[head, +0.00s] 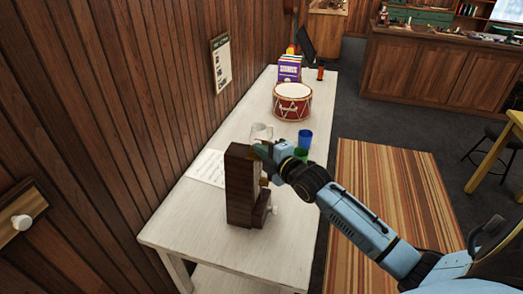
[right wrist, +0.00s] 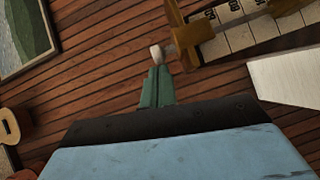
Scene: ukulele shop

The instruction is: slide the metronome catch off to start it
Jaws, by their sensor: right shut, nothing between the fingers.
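The metronome (head: 240,188) is a tall dark brown wooden body standing near the front end of the white table. A small white knob sticks out low on its right side. My right gripper (head: 259,151) is at the metronome's upper right side. In the right wrist view, my right gripper's green fingers (right wrist: 157,86) are shut with nothing between them. Their tips are at or just below a small pale knob (right wrist: 156,53) on a short shaft beside brass parts. I cannot tell whether they touch. The numbered scale (right wrist: 235,30) shows behind the brass parts. My left gripper is not in view.
The white table (head: 205,240) runs along the wooden wall. A paper sheet (head: 206,168), a clear glass (head: 262,131), a green cup (head: 300,155), a blue cup (head: 305,138) and a red drum (head: 292,102) stand or lie beyond the metronome. Bare table lies in front of it.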

